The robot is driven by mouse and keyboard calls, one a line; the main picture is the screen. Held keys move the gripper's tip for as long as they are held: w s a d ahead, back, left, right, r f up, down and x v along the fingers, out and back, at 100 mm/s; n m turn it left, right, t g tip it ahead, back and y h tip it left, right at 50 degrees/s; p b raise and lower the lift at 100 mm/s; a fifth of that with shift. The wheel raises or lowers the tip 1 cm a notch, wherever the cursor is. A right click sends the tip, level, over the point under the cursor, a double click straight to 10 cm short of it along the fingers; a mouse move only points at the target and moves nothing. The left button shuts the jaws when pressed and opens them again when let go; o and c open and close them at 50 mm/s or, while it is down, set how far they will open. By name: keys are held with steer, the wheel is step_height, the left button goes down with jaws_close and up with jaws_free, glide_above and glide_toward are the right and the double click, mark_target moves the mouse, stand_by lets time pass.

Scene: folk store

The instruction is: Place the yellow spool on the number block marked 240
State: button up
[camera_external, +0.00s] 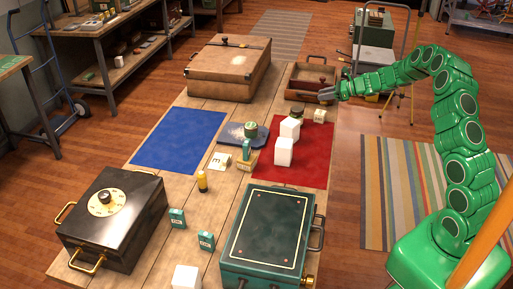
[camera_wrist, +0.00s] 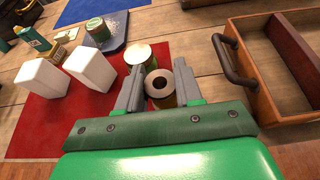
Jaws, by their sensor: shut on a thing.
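My gripper (camera_external: 325,96) is at the right of the table, by the red mat's far right corner. In the wrist view, my gripper (camera_wrist: 158,88) is shut on a spool, the yellow spool (camera_wrist: 160,98), with a pale round top and a dark centre hole. In the outside view, a small pale thing (camera_external: 320,116) shows just below my fingers; I cannot tell whether it is the spool. Two teal blocks with pale labels (camera_external: 178,217) (camera_external: 206,240) stand nearer the camera. A cream marked block (camera_external: 221,161) lies near the mats. I cannot read 240 on any.
A pale-topped can (camera_wrist: 138,54) stands beside the spool. Two white cubes (camera_external: 284,151) (camera_external: 290,128) stand on the red mat (camera_external: 310,168). A wooden drawer box (camera_external: 297,90) with a handle is close. A green box (camera_external: 268,229) and black safe (camera_external: 112,214) stand nearer the camera.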

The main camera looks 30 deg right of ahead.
mark_target(321, 103)
steer(key=shift+w+f, duration=0.9)
steer(key=shift+f, duration=0.25)
steer(key=shift+d+f, duration=0.1)
steer(key=shift+f, duration=1.35)
steer(key=shift+f, duration=0.15)
steer(key=o, duration=1)
